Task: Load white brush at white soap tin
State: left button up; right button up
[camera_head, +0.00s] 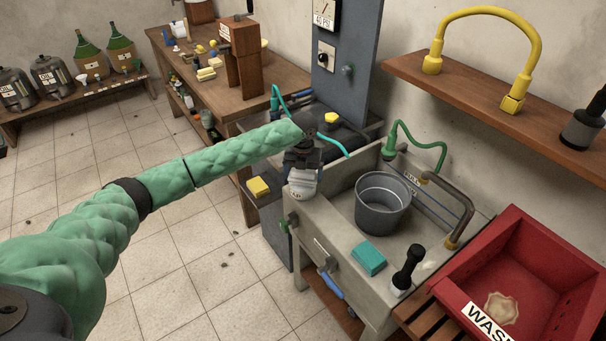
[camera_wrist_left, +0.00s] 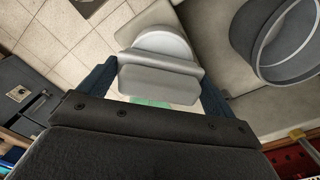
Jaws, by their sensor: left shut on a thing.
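My left gripper (camera_head: 303,152) reaches in from the left and is shut on a pale grey-white block, taken to be the white brush (camera_head: 303,175). In the left wrist view the brush (camera_wrist_left: 158,82) sits between the two dark fingers. The white soap tin (camera_head: 299,193), with a partly hidden label, stands at the sink's near left corner, right under the brush. In the left wrist view the round tin (camera_wrist_left: 165,44) shows just beyond the brush, partly covered by it. I cannot tell whether brush and tin touch. My right gripper is in neither view.
A grey bucket (camera_head: 382,204) stands in the sink (camera_head: 338,236). A teal sponge (camera_head: 369,258) and a black-handled tool with a white base (camera_head: 408,270) are on its front ledge. A red crate (camera_head: 460,277) is at right. A yellow block (camera_head: 258,187) lies left of the sink.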

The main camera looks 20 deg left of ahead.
pick_arm(q)
jog(key=shift+r+p, duration=2.55)
jog(key=shift+r, duration=0.9)
